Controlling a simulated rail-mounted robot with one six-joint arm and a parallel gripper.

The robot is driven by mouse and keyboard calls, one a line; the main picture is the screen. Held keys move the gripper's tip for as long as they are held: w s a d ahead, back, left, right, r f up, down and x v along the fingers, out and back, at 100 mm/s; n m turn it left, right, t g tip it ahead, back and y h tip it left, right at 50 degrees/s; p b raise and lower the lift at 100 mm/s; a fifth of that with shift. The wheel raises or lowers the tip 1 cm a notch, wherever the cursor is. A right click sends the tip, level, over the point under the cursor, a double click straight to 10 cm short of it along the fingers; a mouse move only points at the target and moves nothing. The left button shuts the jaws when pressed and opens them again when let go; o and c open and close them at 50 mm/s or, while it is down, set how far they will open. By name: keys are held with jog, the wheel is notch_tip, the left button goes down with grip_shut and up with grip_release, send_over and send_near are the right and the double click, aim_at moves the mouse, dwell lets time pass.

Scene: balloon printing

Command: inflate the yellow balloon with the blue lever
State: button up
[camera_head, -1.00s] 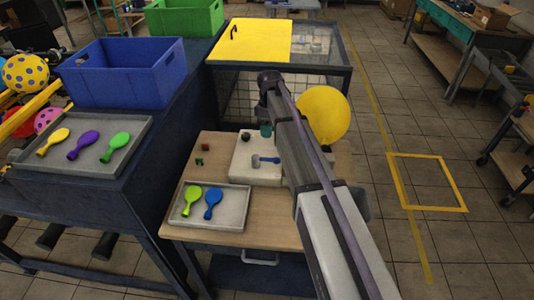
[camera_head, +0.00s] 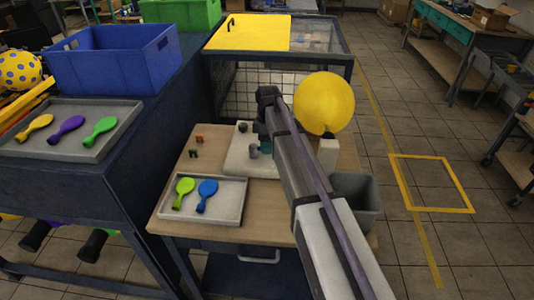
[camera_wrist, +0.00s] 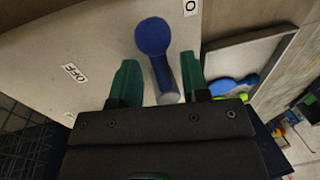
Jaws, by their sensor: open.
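The yellow balloon (camera_head: 323,103) is round and inflated. In the head view it sits above a pale post (camera_head: 328,153), partly behind my arm. The blue lever (camera_wrist: 153,38) has a round knob and a grey base end in the wrist view. It lies between the two green fingers of my gripper (camera_wrist: 160,76), which is open with gaps on both sides. The knob is nearer a partly cut-off label with "O" (camera_wrist: 190,7) than the "OFF" label (camera_wrist: 75,73). My gripper (camera_head: 265,148) is over the pale machine plate (camera_head: 240,160) in the head view, where the lever is hardly visible.
A grey tray (camera_head: 226,215) with green and blue flat balloons is at the table's front left. Another tray (camera_head: 62,150) holds yellow, purple and green ones. A grey bin (camera_head: 358,200) stands right of my arm. A yellow-topped cage (camera_head: 255,35) is behind.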

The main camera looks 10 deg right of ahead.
jog(key=shift+r, duration=0.15)
grip_shut()
